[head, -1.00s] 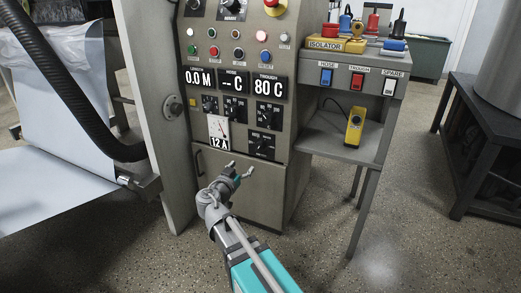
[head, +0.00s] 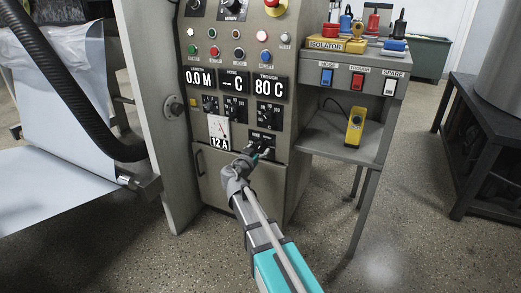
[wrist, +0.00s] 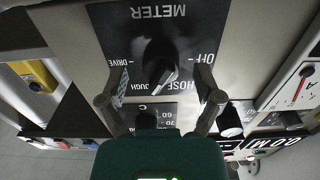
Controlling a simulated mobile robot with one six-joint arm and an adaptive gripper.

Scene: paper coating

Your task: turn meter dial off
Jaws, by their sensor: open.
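The METER dial (wrist: 160,62) is a black knob on a black plate, upside down in the wrist view. Its plate reads OFF, HOSE, TROUGH and DRIVE. The knob's end lies near the TROUGH and HOSE labels and partly covers TROUGH; its exact setting is hard to tell. My gripper (wrist: 159,99) is open, with its two fingers apart on either side of the knob's lower end and nothing between them. Whether they touch the panel is unclear. In the head view my gripper (head: 260,152) is in front of the meter plate (head: 262,138), partly hiding it.
A 12 A gauge (head: 219,128) is left of the meter plate. Other knobs (head: 235,108) and the 80 C display (head: 269,87) are above. A side shelf (head: 345,140) with a yellow handheld device (head: 354,127) stands to the right.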

